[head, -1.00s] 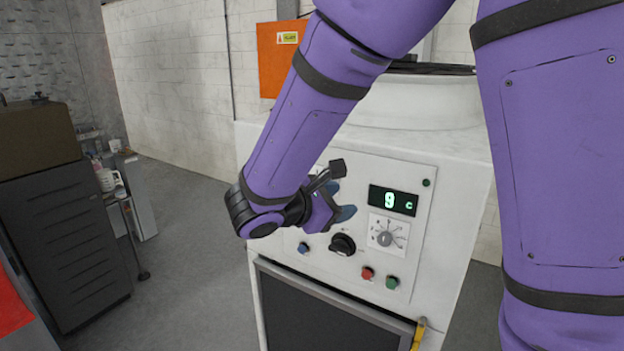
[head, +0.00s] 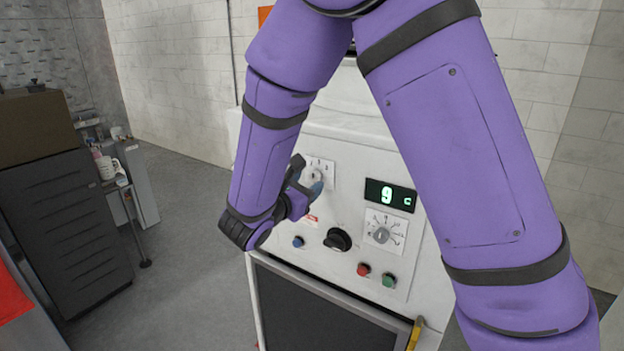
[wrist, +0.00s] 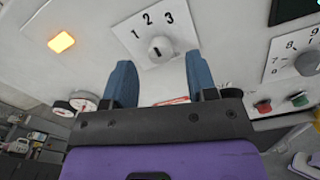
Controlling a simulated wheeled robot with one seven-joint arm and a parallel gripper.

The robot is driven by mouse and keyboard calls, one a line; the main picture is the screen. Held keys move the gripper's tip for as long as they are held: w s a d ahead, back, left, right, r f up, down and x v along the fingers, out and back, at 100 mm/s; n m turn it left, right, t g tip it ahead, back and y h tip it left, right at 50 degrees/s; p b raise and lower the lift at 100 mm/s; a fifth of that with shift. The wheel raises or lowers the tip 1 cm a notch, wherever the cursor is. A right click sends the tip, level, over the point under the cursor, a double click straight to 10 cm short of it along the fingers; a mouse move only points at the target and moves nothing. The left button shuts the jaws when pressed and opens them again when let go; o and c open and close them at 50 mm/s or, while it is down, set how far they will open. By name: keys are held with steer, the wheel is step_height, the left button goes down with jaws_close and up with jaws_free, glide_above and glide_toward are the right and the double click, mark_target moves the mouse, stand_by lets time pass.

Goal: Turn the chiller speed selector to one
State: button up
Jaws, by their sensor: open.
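The selector knob (wrist: 160,47) is a small grey knob on a white plate marked 1, 2, 3, ahead of my fingers in the wrist view. Its light mark looks roughly upright, toward the 2, but I cannot be sure. In the head view the selector plate (head: 321,170) shows just beyond my gripper, partly hidden by it. My gripper (wrist: 159,63) is open, with one blue finger to each side of the knob in the picture. The fingers look short of the knob, with nothing between them. In the head view my gripper (head: 306,187) is partly hidden by its own wrist.
The white machine panel also carries a green "9 c" display (head: 390,196), a numbered dial (head: 383,233), a black knob (head: 338,239), and red (head: 363,269), green (head: 389,280) and blue (head: 298,242) buttons. An amber lamp (wrist: 61,42) glows left of the selector.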

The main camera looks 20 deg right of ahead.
mark_target(315, 176)
steer(key=shift+x, duration=1.45)
steer(key=c, duration=0.9)
steer(key=shift+n, duration=0.3)
steer(key=n, duration=0.4)
steer(key=shift+n, duration=2.1)
